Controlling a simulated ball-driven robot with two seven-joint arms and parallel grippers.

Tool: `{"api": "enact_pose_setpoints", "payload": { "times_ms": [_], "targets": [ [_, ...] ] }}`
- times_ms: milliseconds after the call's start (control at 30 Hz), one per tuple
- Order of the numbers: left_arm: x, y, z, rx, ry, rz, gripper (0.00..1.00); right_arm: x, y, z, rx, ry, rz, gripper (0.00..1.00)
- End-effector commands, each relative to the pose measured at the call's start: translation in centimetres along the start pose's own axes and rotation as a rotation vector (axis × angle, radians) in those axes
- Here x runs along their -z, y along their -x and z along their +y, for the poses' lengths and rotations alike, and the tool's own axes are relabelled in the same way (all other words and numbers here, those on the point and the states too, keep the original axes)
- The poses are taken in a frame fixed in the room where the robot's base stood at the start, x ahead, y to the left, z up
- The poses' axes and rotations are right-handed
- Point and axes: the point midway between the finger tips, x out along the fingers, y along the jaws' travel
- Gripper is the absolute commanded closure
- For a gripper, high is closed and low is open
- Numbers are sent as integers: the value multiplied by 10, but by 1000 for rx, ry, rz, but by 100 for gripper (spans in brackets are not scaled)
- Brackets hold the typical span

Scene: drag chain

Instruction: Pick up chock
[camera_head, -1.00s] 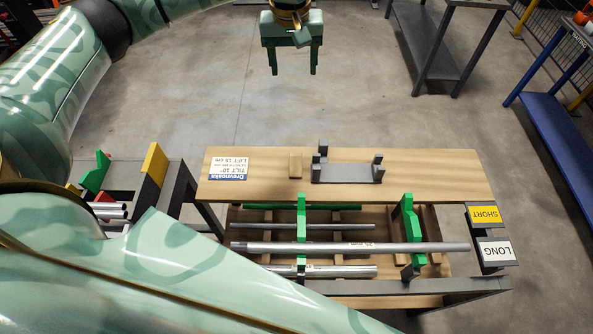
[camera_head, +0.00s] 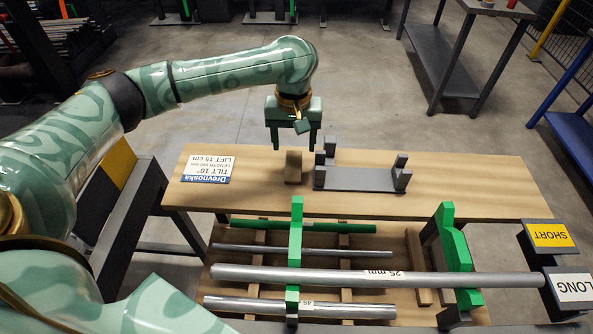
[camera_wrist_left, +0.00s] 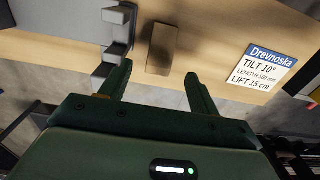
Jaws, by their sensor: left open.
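The chock, a small brown wooden block (camera_head: 293,167), stands on the wooden bench top (camera_head: 470,185), just left of a grey bracket (camera_head: 355,179). In the left wrist view the chock (camera_wrist_left: 162,49) shows ahead of the fingers, roughly between their lines, with the grey bracket's end (camera_wrist_left: 117,45) beside it. My left gripper (camera_head: 294,146) is open and empty, with its fingers pointing down near the far edge of the bench by the chock. It also shows in the left wrist view (camera_wrist_left: 158,85). My right gripper is not in view.
A printed sign (camera_head: 208,169) lies left on the bench. SHORT (camera_head: 551,235) and LONG (camera_head: 570,287) holders stand at the right. A side table (camera_head: 470,50) stands behind on open floor.

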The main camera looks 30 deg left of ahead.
Motion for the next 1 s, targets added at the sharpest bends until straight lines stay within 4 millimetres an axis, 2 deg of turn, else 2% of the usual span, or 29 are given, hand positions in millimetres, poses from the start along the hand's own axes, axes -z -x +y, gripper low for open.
{"api": "enact_pose_setpoints", "payload": {
  "times_ms": [33, 267, 533, 767, 800, 967, 1000],
  "targets": [
    [0, -10, 0, 1, 0, -2, 38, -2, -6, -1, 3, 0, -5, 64],
    [0, -22, 0, -1, 0, 0, 38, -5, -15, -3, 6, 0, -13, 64],
    [-1, -65, -1, 1, -1, -5, 38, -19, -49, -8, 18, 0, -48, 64],
    [-1, -62, -1, -1, -1, 3, 38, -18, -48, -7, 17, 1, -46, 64],
    [-1, -62, -1, -1, -1, 3, 41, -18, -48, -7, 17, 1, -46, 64],
    [-1, -62, -1, -1, -1, 3, 85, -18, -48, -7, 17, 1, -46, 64],
    [-1, -62, -1, 0, -1, 3, 86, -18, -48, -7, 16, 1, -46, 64]
  ]
}}
